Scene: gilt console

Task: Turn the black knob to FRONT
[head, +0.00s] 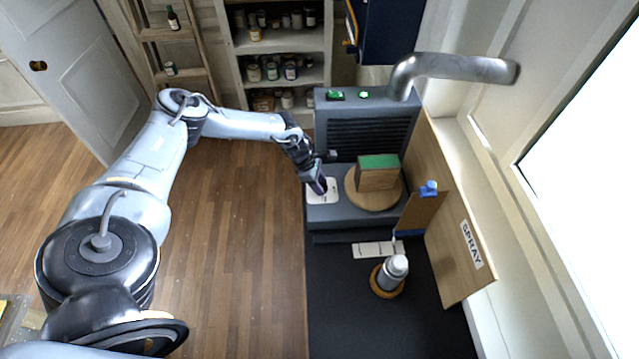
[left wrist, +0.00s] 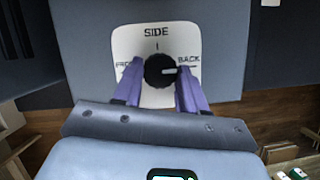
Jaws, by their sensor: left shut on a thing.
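The black knob (left wrist: 157,71) sits on a white label plate (left wrist: 143,42) in the left wrist view. Its white pointer mark is turned right, toward the word BACK. SIDE is printed above the knob, and FRONT at the left is partly covered by a finger. My left gripper (left wrist: 160,82) has its purple fingers on either side of the knob, shut on it. In the head view my left gripper (head: 319,186) is at the white plate (head: 328,197) on the grey machine (head: 330,213) and hides the knob. My right gripper is not in view.
Right of the gripper, a wooden block with a green top (head: 377,172) stands on a round wooden turntable (head: 373,201). A wooden board marked SPRAY (head: 463,262) runs along the right. A spray can (head: 392,272) stands on the dark bench (head: 345,310). Open floor lies left.

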